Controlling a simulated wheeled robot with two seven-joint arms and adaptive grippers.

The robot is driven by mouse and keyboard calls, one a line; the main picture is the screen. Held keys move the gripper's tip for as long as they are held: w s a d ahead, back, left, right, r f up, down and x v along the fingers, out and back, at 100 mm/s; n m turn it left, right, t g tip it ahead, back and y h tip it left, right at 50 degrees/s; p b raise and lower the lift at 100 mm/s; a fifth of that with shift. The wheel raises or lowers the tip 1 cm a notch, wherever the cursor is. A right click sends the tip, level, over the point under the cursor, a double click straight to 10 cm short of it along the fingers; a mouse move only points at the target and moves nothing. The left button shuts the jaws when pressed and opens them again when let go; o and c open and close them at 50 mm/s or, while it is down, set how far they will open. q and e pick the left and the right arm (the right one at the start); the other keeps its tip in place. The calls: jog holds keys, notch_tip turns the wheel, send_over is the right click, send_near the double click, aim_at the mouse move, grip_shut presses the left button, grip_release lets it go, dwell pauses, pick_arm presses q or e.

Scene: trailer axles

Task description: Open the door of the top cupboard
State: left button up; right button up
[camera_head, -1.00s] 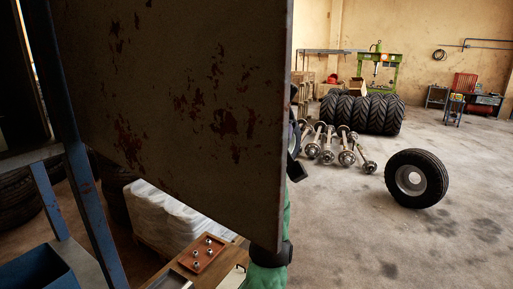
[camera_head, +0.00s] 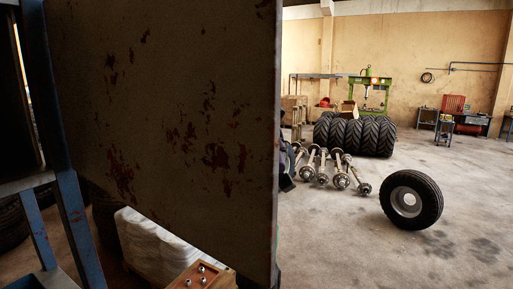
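The cupboard door (camera_head: 165,95) is a large dark panel with rusty, peeling patches. It fills the left and middle of the head view and stands swung out towards me. Its right edge is a vertical line near the picture's middle. The blue frame (camera_head: 62,140) runs along its left side, and a dark space shows left of that. Neither of my grippers can be made out. The door hides whatever is behind it.
Below the door are a white wrapped stack (camera_head: 150,245) and a wooden box with several nuts (camera_head: 215,278). On the right are axles (camera_head: 340,178), a lone wheel (camera_head: 411,200), a row of big tyres (camera_head: 355,134) and a green press (camera_head: 371,92). The floor at front right is clear.

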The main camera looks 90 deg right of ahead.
jog(key=d, duration=0.6)
dwell(0.5)
jog(key=shift+w, duration=0.1)
